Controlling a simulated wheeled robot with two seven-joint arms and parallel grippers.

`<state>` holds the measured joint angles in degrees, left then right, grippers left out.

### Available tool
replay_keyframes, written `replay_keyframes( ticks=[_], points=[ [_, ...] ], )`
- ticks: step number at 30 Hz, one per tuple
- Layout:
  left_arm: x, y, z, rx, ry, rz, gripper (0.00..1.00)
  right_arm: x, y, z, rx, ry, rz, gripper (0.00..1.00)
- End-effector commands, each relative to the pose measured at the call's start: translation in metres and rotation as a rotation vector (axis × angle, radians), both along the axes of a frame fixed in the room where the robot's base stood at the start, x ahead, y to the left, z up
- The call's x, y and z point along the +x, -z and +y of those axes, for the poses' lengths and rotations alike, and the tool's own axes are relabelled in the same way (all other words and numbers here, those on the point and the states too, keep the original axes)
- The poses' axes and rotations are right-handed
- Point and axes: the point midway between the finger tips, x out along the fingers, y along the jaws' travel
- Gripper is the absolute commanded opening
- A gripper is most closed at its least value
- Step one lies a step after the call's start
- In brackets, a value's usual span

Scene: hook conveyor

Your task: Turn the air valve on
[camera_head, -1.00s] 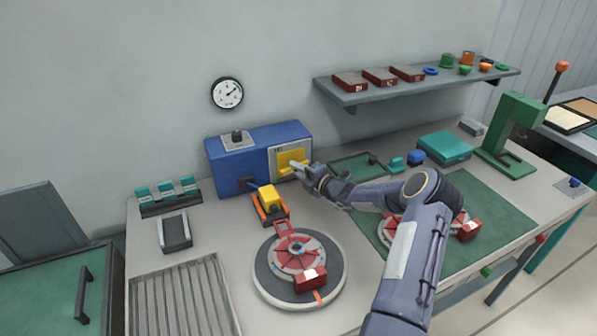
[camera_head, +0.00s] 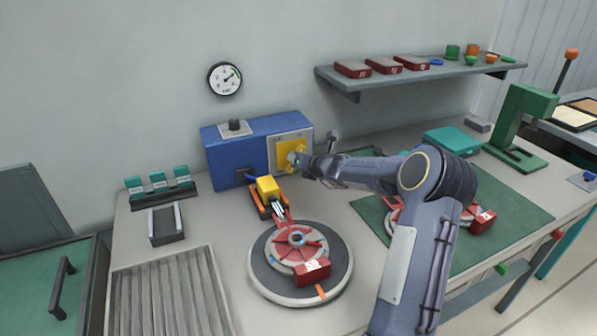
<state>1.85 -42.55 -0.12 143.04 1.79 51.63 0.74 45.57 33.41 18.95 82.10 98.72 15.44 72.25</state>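I cannot tell for sure which part is the air valve. A blue box (camera_head: 232,160) stands against the wall, with a black knob (camera_head: 234,124) on a grey plate on top. A dark fitting with a blue lever (camera_head: 250,178) is low on its front. A yellow panel (camera_head: 287,146) in a pale frame is on the front's right side. My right gripper (camera_head: 312,150) is at that panel's right edge, its fingers apart and seemingly empty; contact is unclear. A round gauge (camera_head: 225,78) hangs on the wall above, its needle pointing up and right. My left gripper is not in view.
A round turntable (camera_head: 262,276) with a red fixture and a yellow-and-orange device (camera_head: 268,193) stand in front of the box. A shelf (camera_head: 420,78) with red boxes is above right. A green press (camera_head: 522,125) stands at the right. A ribbed tray (camera_head: 165,295) is front left.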

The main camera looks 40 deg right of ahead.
Motion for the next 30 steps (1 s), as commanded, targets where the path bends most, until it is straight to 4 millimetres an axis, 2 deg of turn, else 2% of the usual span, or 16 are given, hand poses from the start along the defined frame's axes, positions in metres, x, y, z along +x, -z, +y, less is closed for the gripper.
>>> replay_keyframes(
  ticks=[1, 3, 12, 21, 30],
  points=[
    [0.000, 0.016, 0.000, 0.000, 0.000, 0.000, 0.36, 0.000, 0.007, 0.002, -0.044, -0.002, 0.009, 0.00],
    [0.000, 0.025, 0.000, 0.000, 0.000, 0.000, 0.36, 0.000, 0.007, 0.002, -0.105, -0.002, 0.024, 0.00],
    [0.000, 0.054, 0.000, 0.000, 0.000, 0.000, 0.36, 0.000, 0.005, 0.003, -0.323, -0.002, 0.079, 0.00],
    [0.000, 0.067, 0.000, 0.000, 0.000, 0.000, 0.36, 0.000, 0.003, 0.003, -0.442, -0.002, 0.110, 0.00],
    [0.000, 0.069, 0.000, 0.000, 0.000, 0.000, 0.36, 0.000, 0.002, 0.003, -0.472, -0.001, 0.119, 0.00]
  ],
)
